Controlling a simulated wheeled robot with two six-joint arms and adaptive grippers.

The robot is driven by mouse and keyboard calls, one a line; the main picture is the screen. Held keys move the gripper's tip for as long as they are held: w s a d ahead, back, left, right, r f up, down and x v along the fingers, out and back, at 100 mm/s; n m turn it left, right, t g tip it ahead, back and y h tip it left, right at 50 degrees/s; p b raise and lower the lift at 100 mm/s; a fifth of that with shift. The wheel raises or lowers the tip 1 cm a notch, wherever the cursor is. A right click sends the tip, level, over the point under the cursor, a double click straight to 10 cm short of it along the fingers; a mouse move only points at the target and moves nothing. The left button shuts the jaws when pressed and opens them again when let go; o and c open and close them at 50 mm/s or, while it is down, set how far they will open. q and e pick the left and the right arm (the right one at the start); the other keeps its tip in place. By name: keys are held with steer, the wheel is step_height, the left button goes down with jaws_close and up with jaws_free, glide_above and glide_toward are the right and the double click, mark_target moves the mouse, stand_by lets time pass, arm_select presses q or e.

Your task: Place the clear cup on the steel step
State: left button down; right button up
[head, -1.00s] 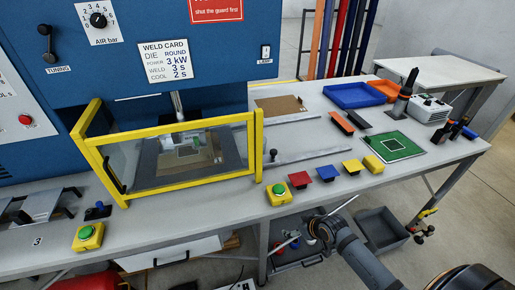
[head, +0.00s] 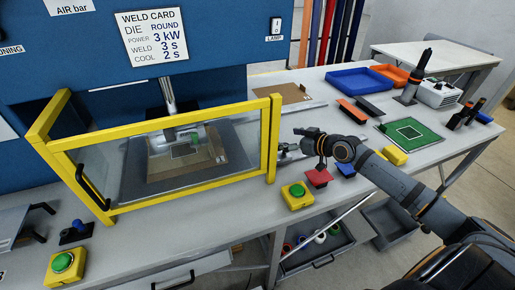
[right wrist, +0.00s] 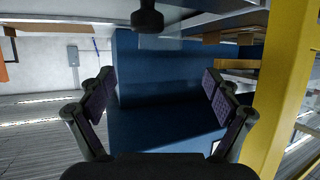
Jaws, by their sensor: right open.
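My right gripper (head: 288,150) is beside the right post of the yellow guard frame (head: 271,140), above the bench. In the right wrist view its two fingers (right wrist: 160,92) are spread wide with nothing between them, and the blue machine lies beyond. I cannot pick out a clear cup for certain. Behind the guard's clear panel, a small pale and green object (head: 184,147) sits under the press rod; I cannot tell what it is. I cannot identify a steel step for certain either. My left gripper is not in view.
The yellow guard post (right wrist: 285,90) stands close on the right of the wrist view. Yellow boxes with green buttons (head: 297,195) line the bench front.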

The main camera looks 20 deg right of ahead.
steer(key=shift+w+a+f+b, duration=0.1)
steer(key=shift+w+f+b, duration=0.2)
steer(key=shift+f, duration=0.55)
steer(key=shift+r, duration=0.1)
steer(key=shift+w, duration=0.15)
steer(key=shift+w+a, duration=0.1)
steer(key=shift+w, duration=0.2)
steer(key=x, duration=0.3)
steer(key=shift+w+a+f, duration=0.1)
steer(key=shift+w+f, duration=0.1)
steer(key=shift+w, duration=0.05)
steer(key=shift+w+a+f, duration=0.15)
steer(key=shift+w, duration=0.1)
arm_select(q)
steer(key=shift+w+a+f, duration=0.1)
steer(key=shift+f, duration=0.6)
